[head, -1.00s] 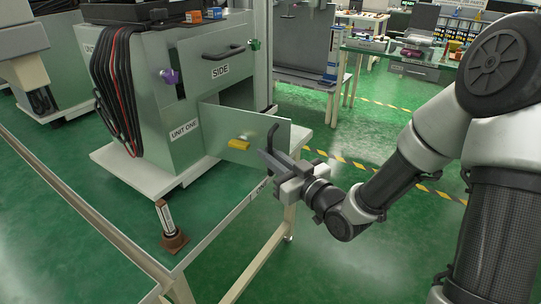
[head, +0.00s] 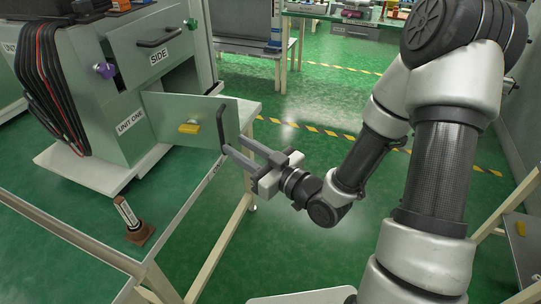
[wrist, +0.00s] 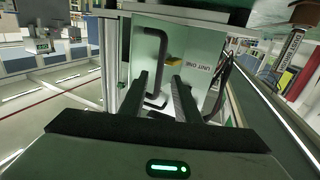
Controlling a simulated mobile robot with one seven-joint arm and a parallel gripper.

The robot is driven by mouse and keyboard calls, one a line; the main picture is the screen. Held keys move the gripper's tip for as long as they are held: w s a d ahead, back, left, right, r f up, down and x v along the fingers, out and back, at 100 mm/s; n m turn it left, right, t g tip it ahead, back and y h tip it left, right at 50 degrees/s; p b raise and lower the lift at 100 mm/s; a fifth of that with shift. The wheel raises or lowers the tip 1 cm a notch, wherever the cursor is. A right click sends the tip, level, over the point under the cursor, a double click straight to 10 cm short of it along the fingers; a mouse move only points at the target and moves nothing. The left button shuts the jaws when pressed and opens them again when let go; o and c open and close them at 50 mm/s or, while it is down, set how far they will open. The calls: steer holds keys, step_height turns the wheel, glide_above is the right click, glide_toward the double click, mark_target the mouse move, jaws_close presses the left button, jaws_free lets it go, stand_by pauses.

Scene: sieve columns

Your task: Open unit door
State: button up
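The unit door (head: 165,113) is a pale green panel swung out from the front of UNIT ONE (head: 128,123). It carries a yellow latch (head: 190,128) and a black bar handle (head: 222,128) near its free edge. My gripper (head: 233,143) is open, with its fingertips at the lower part of the handle. In the wrist view, the handle (wrist: 162,60) shows between the two parted fingers (wrist: 160,80), nearer the left one. I cannot tell whether a finger touches it. The door (wrist: 147,48) stands just beyond the fingers.
The unit stands on a white base on a green bench with a pale edge. Black cables (head: 52,85) hang on the unit's left. Green floor with striped tape (head: 330,133) lies open to the right.

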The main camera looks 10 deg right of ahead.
steer(key=p+v, duration=0.8)
steer(key=v, duration=0.2)
steer(key=shift+s, duration=0.25)
